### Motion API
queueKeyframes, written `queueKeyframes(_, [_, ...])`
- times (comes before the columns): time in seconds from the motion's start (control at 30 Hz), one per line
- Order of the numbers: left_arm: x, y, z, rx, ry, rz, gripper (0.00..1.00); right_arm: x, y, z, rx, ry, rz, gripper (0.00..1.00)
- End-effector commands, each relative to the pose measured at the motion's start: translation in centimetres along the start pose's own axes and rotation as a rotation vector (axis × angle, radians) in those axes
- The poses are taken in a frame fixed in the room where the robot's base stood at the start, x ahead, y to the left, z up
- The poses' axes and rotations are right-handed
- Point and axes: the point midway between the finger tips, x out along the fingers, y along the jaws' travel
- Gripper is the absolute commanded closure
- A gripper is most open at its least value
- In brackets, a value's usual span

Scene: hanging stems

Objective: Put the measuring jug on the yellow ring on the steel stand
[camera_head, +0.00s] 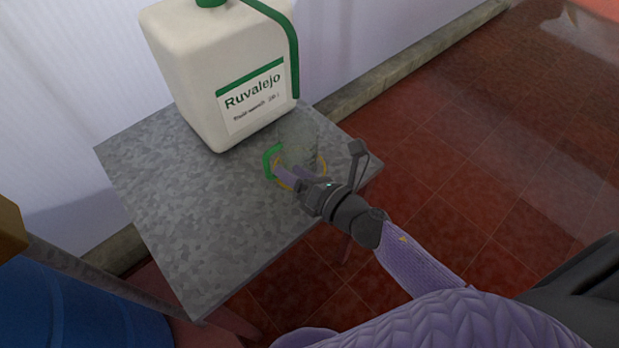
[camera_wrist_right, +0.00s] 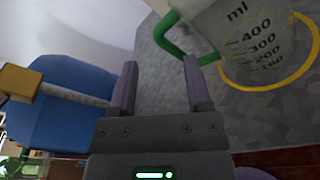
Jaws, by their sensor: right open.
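The measuring jug (camera_head: 298,135) is clear with a green handle (camera_head: 269,160) and stands upright on the steel stand (camera_head: 205,215). The yellow ring (camera_head: 324,170) shows around its base; in the right wrist view the ring (camera_wrist_right: 304,76) curves round the jug (camera_wrist_right: 248,35), whose dark scale marks are visible. My right gripper (camera_head: 282,174) is open beside the jug, partly covering its lower part. In the right wrist view the gripper's fingers (camera_wrist_right: 160,75) are apart with nothing between them, and the handle (camera_wrist_right: 168,38) lies by the right fingertip; I cannot tell whether they touch. My left gripper is out of view.
A large white canister (camera_head: 225,70) with a green strap stands behind the jug on the stand. A blue barrel (camera_head: 70,305) is at lower left. The stand's left and front top is clear. Red tiled floor (camera_head: 470,130) lies to the right.

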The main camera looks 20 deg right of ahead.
Motion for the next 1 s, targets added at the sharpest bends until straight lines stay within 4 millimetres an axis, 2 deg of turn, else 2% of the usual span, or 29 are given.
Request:
queueKeyframes(0.1, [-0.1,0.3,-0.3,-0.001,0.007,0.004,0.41,-2.7,0.0,-0.1,0.001,0.002,-0.002,0.37])
queueKeyframes(0.2, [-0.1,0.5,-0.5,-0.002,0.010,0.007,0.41,-4.1,0.0,-0.1,0.001,0.001,-0.001,0.37])
queueKeyframes(0.4, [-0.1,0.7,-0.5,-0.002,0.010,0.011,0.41,-4.9,-0.1,-0.1,0.005,0.001,-0.002,0.37])
queueKeyframes(0.47, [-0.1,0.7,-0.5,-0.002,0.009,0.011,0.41,-5.1,-1.3,-0.9,0.087,0.008,-0.046,0.37])
queueKeyframes(0.57, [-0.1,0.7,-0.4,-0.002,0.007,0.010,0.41,-6.8,-7.0,-5.6,0.491,0.015,-0.267,0.37])
queueKeyframes(0.63, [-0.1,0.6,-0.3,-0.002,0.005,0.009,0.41,-10.0,-11.7,-10.9,0.872,-0.026,-0.506,0.37])
queueKeyframes(0.67, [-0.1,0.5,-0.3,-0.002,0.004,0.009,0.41,-12.0,-13.6,-13.5,1.044,-0.063,-0.628,0.37])
queueKeyframes(0.7, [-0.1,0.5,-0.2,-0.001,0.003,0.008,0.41,-15.2,-15.6,-17.2,1.267,-0.134,-0.802,0.37])
queueKeyframes(0.73, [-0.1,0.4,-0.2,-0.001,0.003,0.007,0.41,-17.7,-16.6,-19.8,1.415,-0.201,-0.930,0.37])
queueKeyframes(0.77, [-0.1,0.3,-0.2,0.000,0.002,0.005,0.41,-20.3,-17.2,-22.2,1.545,-0.276,-1.052,0.37])
queueKeyframes(0.8, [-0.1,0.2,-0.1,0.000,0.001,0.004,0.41,-23.6,-17.6,-25.0,1.687,-0.386,-1.203,0.37])
queueKeyframes(0.9, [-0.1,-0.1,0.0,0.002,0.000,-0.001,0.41,-30.4,-17.0,-29.8,1.904,-0.654,-1.495,0.37])
queueKeyframes(1.0, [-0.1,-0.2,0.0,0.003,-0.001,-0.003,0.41,-34.0,-16.0,-31.9,1.985,-0.831,-1.642,0.37])
